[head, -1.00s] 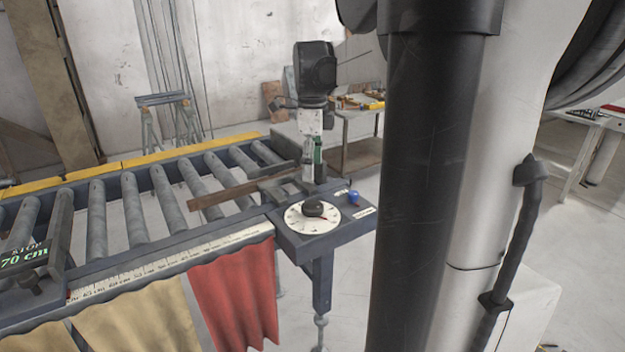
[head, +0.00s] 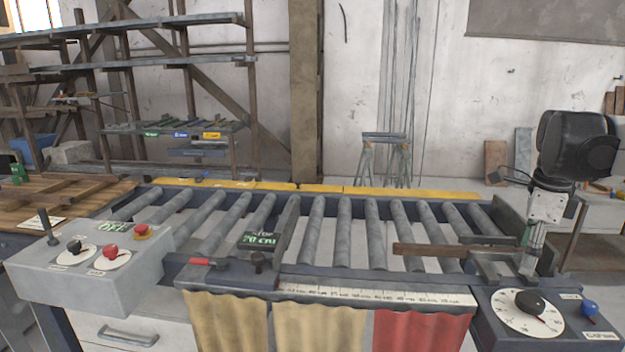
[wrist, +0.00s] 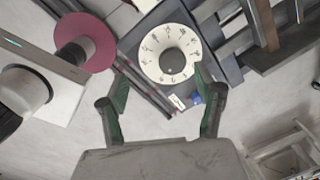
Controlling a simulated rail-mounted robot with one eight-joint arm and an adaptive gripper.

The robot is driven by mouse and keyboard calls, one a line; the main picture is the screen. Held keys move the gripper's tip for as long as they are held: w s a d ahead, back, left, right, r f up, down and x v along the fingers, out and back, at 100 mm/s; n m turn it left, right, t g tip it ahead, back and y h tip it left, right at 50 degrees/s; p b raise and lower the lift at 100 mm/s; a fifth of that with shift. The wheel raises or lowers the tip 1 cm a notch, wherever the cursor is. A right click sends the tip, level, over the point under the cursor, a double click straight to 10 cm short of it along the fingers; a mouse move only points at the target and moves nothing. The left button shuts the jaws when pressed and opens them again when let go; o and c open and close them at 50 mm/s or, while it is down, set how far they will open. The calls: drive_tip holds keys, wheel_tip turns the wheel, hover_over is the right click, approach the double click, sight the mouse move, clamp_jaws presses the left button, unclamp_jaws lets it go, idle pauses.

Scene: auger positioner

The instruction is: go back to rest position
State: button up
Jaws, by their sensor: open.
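My gripper (wrist: 162,105) is open and empty in the wrist view, its two green-lined fingers spread apart. Beyond the fingers lies the white numbered dial with a dark knob (wrist: 168,62), apart from them. The same dial (head: 512,322) shows in the head view on the dark control box at the lower right, with a blue button (head: 589,308) beside it.
A roller conveyor (head: 344,230) spans the middle, with a wooden strip (head: 430,250) and a stop showing 70 cm (head: 259,240). A grey control box (head: 95,270) with knobs is at left. Bare floor shows in the wrist view.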

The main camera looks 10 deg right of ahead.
drive_tip(key=s+a+f+n+t, duration=0.2)
drive_tip(key=s+a+n, duration=0.1)
drive_tip(key=a+n, duration=0.6)
drive_tip(key=s+a+f+n+t, duration=0.2)
drive_tip(key=s+a+f+n, duration=0.1)
drive_tip(key=a+n, duration=0.6)
drive_tip(key=s+a+f+n+t, duration=0.2)
drive_tip(key=a+n, duration=0.6)
drive_tip(key=a, duration=0.4)
drive_tip(key=shift+s+f+n+t, duration=0.3)
drive_tip(key=shift+s+f+n, duration=0.1)
drive_tip(key=shift+s+f, duration=0.35)
drive_tip(key=shift+c, duration=0.4)
